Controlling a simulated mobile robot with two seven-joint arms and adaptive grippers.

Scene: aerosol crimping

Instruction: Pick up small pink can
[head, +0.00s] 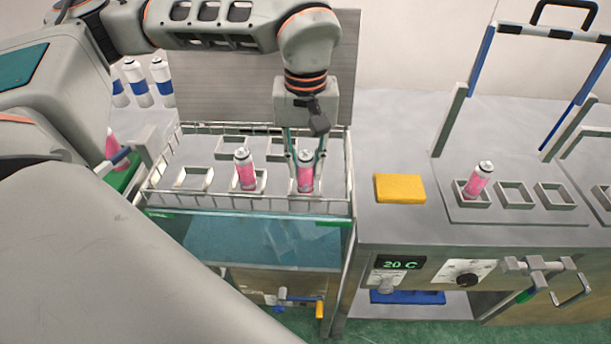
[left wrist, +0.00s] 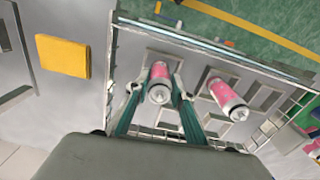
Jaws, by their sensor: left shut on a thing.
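A small pink can (head: 305,172) with a silver top stands upright in a square holder at the right end of the wire-railed tray (head: 215,198). My left gripper (head: 305,158) points down with its fingers on both sides of this can, shut on it. In the left wrist view the same can (left wrist: 159,84) sits between the fingertips. A second pink can (head: 245,170) stands in the holder just to the left, apart from the gripper. A third pink can (head: 478,181) leans in a holder on the right counter. My right gripper is not in view.
A yellow block (head: 399,188) lies on the counter right of the tray. Blue and white bottles (head: 139,84) stand at the back left. Low wire rails edge the tray. Empty holders (head: 515,194) sit on the right counter, below a raised frame.

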